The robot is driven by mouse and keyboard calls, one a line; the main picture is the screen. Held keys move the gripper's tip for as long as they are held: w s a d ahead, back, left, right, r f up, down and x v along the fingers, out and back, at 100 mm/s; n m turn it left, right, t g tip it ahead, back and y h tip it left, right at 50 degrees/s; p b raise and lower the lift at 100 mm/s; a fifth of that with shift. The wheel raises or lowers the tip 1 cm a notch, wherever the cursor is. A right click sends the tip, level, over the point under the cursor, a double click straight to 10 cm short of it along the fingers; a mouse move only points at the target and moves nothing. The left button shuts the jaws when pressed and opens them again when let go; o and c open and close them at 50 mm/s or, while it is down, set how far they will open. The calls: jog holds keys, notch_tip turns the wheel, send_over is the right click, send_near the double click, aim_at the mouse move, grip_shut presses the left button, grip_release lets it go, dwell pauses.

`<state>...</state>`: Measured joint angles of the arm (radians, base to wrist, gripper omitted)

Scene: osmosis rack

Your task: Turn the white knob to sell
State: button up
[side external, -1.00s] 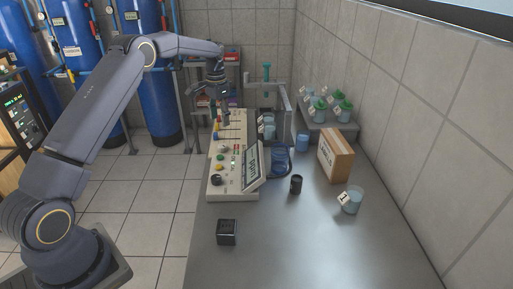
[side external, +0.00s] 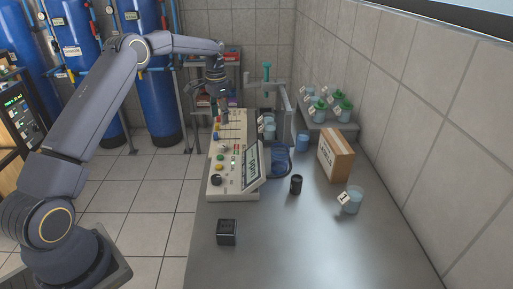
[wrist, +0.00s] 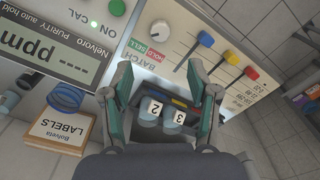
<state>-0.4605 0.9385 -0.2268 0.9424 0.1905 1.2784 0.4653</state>
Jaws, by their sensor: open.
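The white knob (wrist: 159,29) is on the light control panel (wrist: 190,12), just above a red HOLD and green SELL label (wrist: 149,50) in the wrist view. In the side view the white knob (side external: 222,147) is small, and I cannot read its setting. My gripper (wrist: 160,72) is open and empty, its fingers spread on both sides of the label, with the knob beyond the fingertips. In the side view my gripper (side external: 224,112) hangs over the far part of the panel, past the knob; I cannot tell if it touches anything.
A ppm display (side external: 252,165) stands on the panel. The near bench is mostly clear.

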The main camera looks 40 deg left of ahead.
aim_at(222, 145)
notch_tip(222, 145, down, 12)
jog(key=shift+r, duration=0.1)
